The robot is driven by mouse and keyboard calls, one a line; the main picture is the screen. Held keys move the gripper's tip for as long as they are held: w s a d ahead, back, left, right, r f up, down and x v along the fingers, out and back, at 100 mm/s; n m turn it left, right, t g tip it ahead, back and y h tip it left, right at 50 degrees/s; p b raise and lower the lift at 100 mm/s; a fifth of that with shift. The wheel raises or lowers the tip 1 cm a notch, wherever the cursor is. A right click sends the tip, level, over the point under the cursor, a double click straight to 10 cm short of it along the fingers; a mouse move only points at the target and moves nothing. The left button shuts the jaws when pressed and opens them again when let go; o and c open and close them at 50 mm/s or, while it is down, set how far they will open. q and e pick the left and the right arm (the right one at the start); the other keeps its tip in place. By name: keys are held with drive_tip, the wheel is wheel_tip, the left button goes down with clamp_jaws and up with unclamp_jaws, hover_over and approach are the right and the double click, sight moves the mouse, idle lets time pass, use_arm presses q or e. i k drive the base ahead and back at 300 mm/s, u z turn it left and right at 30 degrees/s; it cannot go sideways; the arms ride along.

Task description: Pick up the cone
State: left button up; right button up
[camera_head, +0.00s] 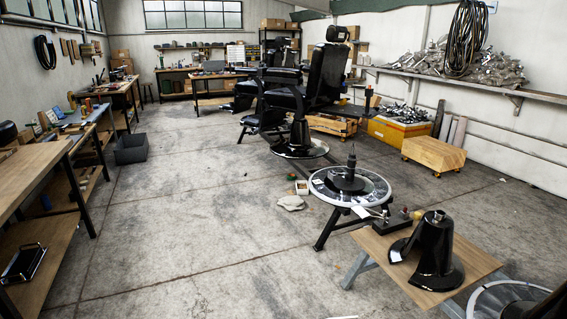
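A glossy black, cone-like flared piece (436,252) stands upright on a small wooden-topped table (463,288) at the lower right. It is narrow at the top, wide at the bottom, and its left side looks cut away. A second black shape with a thin upright tip, a spindle (350,173), stands in the middle of a round, white-rimmed stand (318,183) just behind. I cannot tell for certain which of the two is called the cone. Neither of my grippers shows in the head view.
Small parts lie beside the flared piece. A barber chair (318,80) and a wooden box on casters (433,155) stand farther back. A workbench (28,172) lines the left. The middle floor is clear.

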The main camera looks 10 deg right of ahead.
sight(438, 269)
drive_tip(key=z, duration=0.4)
drive_tip(key=i, duration=1.4)
drive_tip(key=z, duration=1.3)
drive_tip(key=i, duration=1.3)
drive_tip(key=z, duration=0.75)
